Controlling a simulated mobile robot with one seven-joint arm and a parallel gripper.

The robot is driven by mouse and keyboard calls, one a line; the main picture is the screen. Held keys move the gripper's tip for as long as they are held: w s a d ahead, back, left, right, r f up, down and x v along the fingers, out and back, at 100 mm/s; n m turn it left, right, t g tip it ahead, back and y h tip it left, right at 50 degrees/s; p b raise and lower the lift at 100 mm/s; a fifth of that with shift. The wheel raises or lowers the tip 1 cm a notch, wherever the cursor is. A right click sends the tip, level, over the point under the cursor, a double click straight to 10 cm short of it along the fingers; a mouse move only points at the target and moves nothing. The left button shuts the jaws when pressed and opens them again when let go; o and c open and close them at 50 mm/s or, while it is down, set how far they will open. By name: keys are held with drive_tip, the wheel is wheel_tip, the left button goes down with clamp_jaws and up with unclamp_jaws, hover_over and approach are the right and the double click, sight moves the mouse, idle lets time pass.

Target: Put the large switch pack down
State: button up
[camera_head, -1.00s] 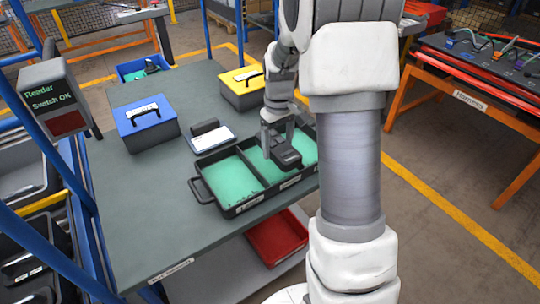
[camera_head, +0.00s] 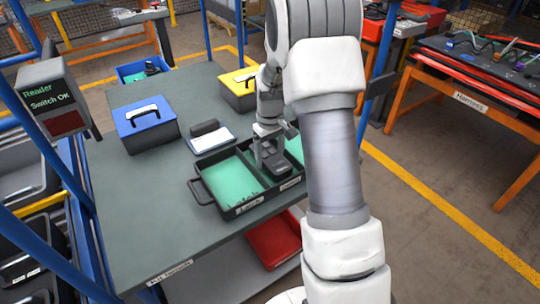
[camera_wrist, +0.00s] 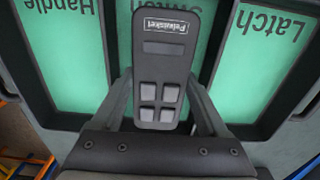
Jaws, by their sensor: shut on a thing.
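My gripper (camera_head: 271,152) is shut on the large switch pack (camera_head: 277,170), a dark grey block with several raised square buttons. In the wrist view the pack (camera_wrist: 160,62) sits between the two fingers, with a small "Pelouisket"-like label at its far end. It is over the middle compartment, marked Switch, of the black tray (camera_head: 236,210) with green floors. The Handle compartment (camera_wrist: 66,55) and the Latch compartment (camera_wrist: 255,70) lie on either side. The pack's underside is hidden, so I cannot tell whether it touches the tray floor. My arm hides the tray's right end.
The tray stands on a grey table (camera_head: 135,215). A blue box (camera_head: 146,128), a yellow box (camera_head: 240,95) and a white card with a dark block (camera_head: 208,140) stand behind it. The table's left front is clear.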

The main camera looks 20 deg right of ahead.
drive_tip(key=o, duration=1.4)
